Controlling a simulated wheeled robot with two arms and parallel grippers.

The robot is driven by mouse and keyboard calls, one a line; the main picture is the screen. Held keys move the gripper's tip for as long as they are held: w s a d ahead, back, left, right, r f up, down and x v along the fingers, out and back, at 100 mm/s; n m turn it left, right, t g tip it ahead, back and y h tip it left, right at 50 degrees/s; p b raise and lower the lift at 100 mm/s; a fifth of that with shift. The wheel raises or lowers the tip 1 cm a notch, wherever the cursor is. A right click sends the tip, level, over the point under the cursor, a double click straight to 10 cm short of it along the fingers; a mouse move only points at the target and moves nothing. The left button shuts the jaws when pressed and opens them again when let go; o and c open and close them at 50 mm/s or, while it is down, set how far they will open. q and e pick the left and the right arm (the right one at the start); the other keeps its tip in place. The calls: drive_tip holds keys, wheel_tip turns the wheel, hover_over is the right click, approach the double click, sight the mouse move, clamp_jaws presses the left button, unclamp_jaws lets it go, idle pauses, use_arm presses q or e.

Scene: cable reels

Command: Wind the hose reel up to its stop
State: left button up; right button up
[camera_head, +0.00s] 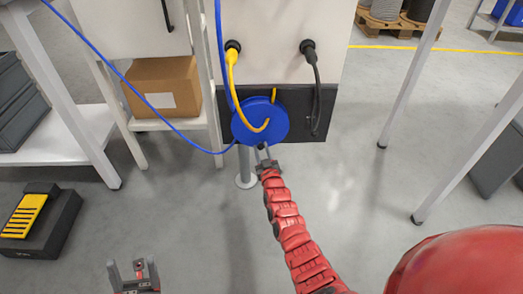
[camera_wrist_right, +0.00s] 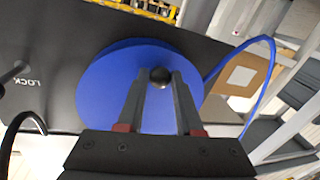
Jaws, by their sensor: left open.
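The hose reel (camera_head: 250,132) is a round blue disc in front of a dark panel. In the right wrist view the disc (camera_wrist_right: 105,90) fills the middle, with a black ball-shaped crank knob (camera_wrist_right: 160,78) in front of it. My right gripper (camera_head: 265,152) is at the reel's lower edge in the head view. In the right wrist view its fingers (camera_wrist_right: 160,82) close around the knob from both sides. A blue hose (camera_head: 112,67) runs from the upper left down to the reel. My left gripper (camera_head: 133,272) is open and empty, low over the floor, away from the reel.
A yellow cable (camera_head: 231,75) hangs from a socket across the reel's front. A black cable (camera_head: 316,85) hangs to its right. A cardboard box (camera_head: 165,86) sits on a shelf at the left. A black-and-yellow block (camera_head: 38,222) lies on the floor. Table legs stand both sides.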

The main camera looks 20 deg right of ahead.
clamp_jaws()
idle(1.0)
